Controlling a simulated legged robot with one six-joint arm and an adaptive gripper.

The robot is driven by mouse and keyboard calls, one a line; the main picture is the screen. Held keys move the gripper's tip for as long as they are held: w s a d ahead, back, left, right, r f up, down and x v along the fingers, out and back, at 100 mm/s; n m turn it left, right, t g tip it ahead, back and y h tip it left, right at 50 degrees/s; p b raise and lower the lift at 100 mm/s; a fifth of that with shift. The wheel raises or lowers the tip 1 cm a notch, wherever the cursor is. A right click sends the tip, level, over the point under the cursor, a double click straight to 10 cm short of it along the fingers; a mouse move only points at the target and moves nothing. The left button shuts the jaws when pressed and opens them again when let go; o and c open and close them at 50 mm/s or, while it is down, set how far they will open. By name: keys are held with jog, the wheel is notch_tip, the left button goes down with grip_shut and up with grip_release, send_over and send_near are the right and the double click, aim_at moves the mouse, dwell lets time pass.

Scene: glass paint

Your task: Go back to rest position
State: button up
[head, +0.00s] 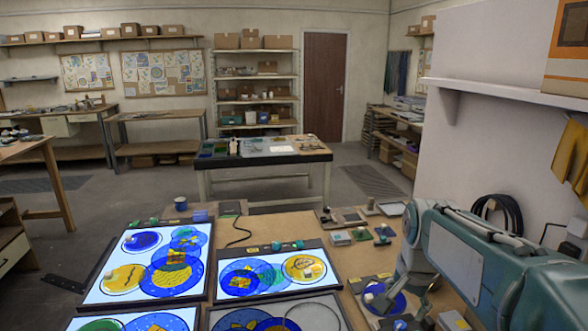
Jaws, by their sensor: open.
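My teal and grey arm (470,255) reaches in from the right edge and bends down over the right side of the workbench (345,270). My gripper (386,310) is low at the bottom right, small and partly hidden by the arm; it looks open. Close to it is a round blue glass piece (396,303) on a dark square plate. I cannot tell whether the gripper touches it.
Lit panels with painted glass discs fill the bench, one at left (110,290) and one at centre (318,287). Small boxes and jars (362,235) stand near the back right. A wall shelf (500,92) juts above the arm. A second table (215,160) stands beyond, with floor between.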

jog(key=s+a+n+t, duration=0.1)
jog(key=s+n, duration=0.3)
jog(key=s, duration=0.4)
jog(key=s+a+f+n+t, duration=0.1)
jog(key=s+a+n+t, duration=0.1)
jog(key=s+n, duration=0.3)
jog(key=s+a, duration=0.1)
jog(key=s, duration=0.3)
jog(key=shift+a+f, duration=0.25)
jog(key=shift+a, duration=0.15)
